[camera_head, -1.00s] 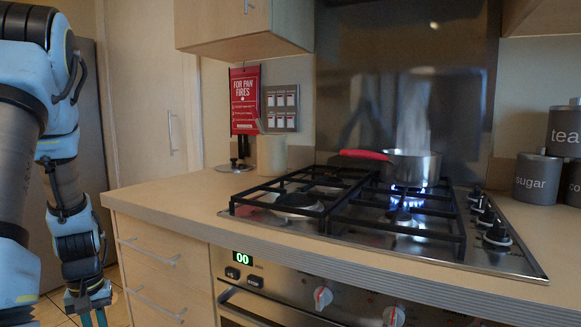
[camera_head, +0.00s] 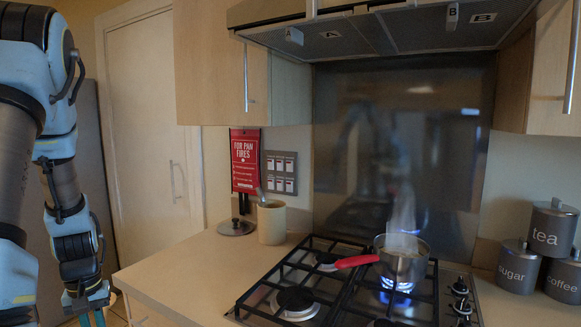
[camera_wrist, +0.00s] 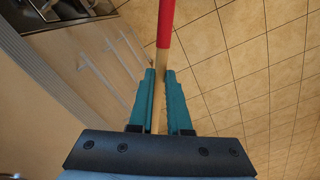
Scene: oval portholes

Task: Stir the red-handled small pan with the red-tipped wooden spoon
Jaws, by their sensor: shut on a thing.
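The small pan (camera_head: 402,262) with a red handle (camera_head: 357,261) stands on a lit back burner of the hob, with blue flame under it and steam rising. My gripper (camera_head: 94,318) hangs at the lower left in the head view, low beside the counter and well away from the pan. In the wrist view my gripper (camera_wrist: 160,78) is shut on the wooden spoon (camera_wrist: 155,115), whose red part (camera_wrist: 166,22) extends beyond the fingertips over the tiled floor. The far end of the spoon is cut off by the frame.
A cream utensil pot (camera_head: 271,222) and a lid (camera_head: 236,228) stand at the back of the counter (camera_head: 190,265). Dark canisters (camera_head: 516,266) stand right of the hob (camera_head: 335,290). An extractor hood (camera_head: 385,35) hangs above. The counter's left part is clear.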

